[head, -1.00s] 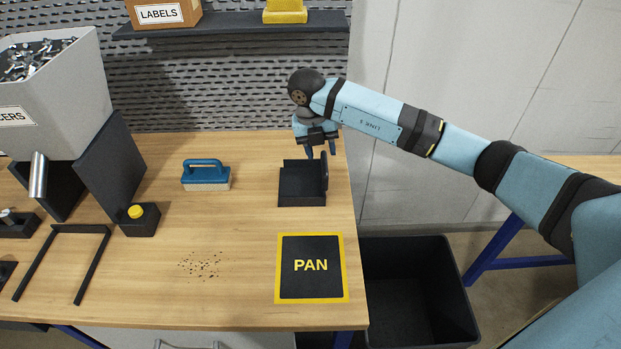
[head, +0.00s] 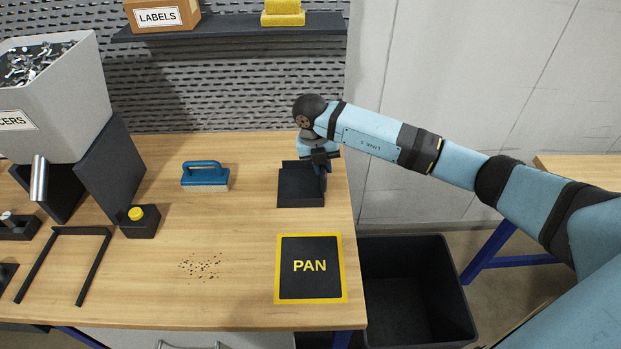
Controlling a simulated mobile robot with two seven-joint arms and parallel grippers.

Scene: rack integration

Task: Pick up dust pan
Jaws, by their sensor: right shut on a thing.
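The dust pan (head: 300,188) is a dark, shallow tray with a raised back, on the wooden bench near its right edge. My right gripper (head: 323,171) has come down at the pan's right back side and is shut on it, at the upright part there. The fingertips are partly lost against the dark pan. The pan appears to rest on the bench. My left gripper is not in view.
A blue-handled brush (head: 205,177) stands left of the pan. Dark crumbs (head: 201,267) lie on the bench. A black bin (head: 415,290) stands beyond the right edge. A shelf (head: 232,27) hangs behind.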

